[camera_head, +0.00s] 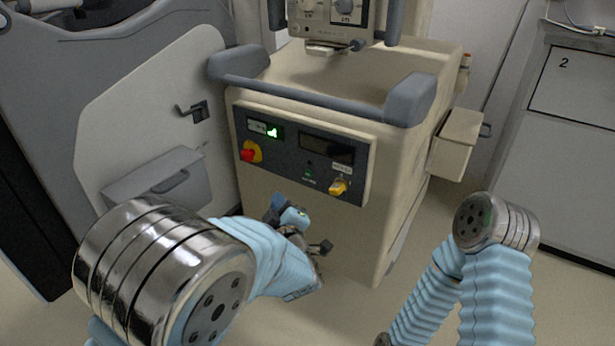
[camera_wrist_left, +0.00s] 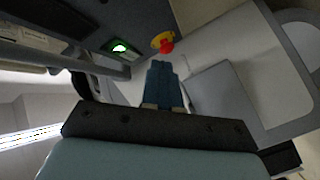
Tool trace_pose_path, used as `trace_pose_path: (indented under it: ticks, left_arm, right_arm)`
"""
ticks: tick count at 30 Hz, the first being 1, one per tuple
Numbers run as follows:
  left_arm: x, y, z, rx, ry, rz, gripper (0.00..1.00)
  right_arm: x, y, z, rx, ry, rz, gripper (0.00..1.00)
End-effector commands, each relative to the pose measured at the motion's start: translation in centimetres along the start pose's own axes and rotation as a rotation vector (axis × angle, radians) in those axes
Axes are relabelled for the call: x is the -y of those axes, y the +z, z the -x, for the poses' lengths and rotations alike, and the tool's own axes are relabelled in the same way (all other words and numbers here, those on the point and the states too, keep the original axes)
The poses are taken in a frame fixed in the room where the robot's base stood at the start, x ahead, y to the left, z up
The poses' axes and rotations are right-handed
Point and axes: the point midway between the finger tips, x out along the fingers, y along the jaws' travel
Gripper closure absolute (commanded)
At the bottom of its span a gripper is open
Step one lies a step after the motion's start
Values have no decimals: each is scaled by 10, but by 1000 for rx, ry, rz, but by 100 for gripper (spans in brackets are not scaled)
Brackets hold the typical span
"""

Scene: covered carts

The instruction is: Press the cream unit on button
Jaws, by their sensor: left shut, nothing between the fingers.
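The cream unit (camera_head: 405,175) stands in the middle of the head view with a dark control panel (camera_head: 290,140) on its front. The panel has a green-lit window (camera_head: 265,129), a red knob on a yellow base (camera_head: 249,153), a small green button (camera_head: 308,168) and a yellow switch (camera_head: 338,187). I cannot read which is the on button. My left gripper (camera_head: 282,207) is shut and empty, in front of and below the panel. In the left wrist view its blue fingers (camera_wrist_left: 161,66) point toward the red knob (camera_wrist_left: 166,46), apart from it. My right gripper is out of view.
A grey machine (camera_head: 60,95) with a white side panel stands close on the left. A grey cabinet marked 2 (camera_head: 570,130) is at the right. A blue-grey rail (camera_head: 300,98) runs above the panel. Some floor is clear right of the unit.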

Motion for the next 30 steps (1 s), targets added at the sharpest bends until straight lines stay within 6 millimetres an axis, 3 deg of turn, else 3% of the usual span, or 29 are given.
trace_pose_path:
  ticks: [11,30]
  left_arm:
    - [-5,5,-7,2,-1,-3,100]
    - [-42,44,-59,3,-1,-3,100]
  right_arm:
    - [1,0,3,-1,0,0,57]
    - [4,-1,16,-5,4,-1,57]
